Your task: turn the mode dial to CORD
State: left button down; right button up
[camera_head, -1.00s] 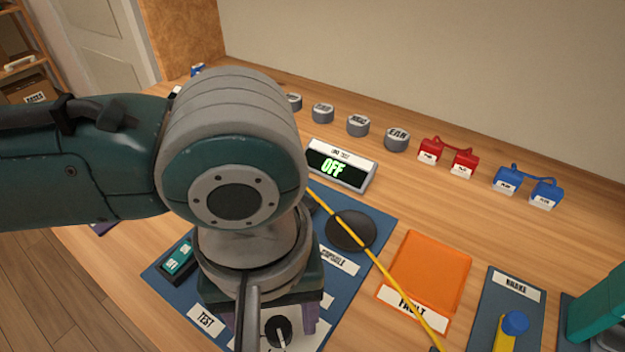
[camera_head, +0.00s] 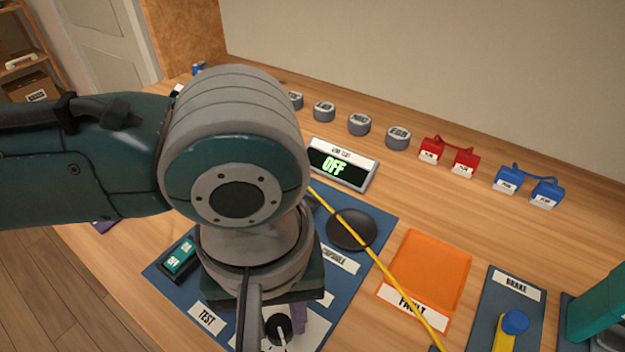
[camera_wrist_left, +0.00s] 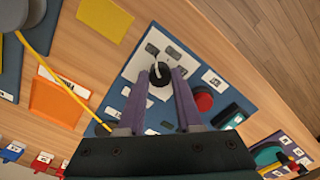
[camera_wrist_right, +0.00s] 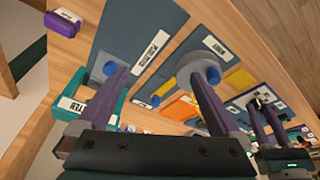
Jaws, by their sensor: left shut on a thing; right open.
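The mode dial appears to be the black knob with a white pointer (camera_head: 278,328) on a white plate of the blue panel (camera_head: 222,343). It also shows in the left wrist view (camera_wrist_left: 159,80). My left gripper (camera_wrist_left: 163,74) points down at the panel, with its purple fingers shut on the knob's sides. In the head view its wrist hides much of the panel. The position words around the knob are too small to read, so I cannot tell which it points to. My right gripper (camera_wrist_right: 155,76) is open and empty, above the right part of the table.
A display (camera_head: 342,164) behind the panel reads OFF. A black disc (camera_head: 351,229), a yellow cable (camera_head: 372,259) and an orange FAULT tray (camera_head: 428,272) lie to the right. A BRAKE panel (camera_head: 516,290) is further right. Grey caps, red plugs (camera_head: 448,157) and blue plugs (camera_head: 527,186) line the back.

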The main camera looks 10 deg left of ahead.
aim_at(279, 326)
pick_arm(q)
jog(key=shift+s+r+m+p, duration=0.15)
jog(key=shift+m+p, duration=0.6)
jog(key=shift+p, duration=0.95)
jog(key=shift+w+r+m+p, duration=0.15)
jog(key=shift+m+p, duration=0.6)
jog(key=shift+p, duration=0.95)
jog(key=m, duration=0.1)
jog(key=m+p, duration=0.1)
jog(key=m, duration=0.1)
jog(key=shift+f+m, duration=0.2)
jog(key=shift+m, duration=0.1)
jog(key=shift+m+p, duration=0.75)
jog(key=shift+m, duration=1.25)
jog(key=c, duration=0.6)
grip_release()
jog(key=shift+f, duration=0.1)
jog(key=shift+r+p, duration=1.75)
jog(key=shift+r, duration=3.25)
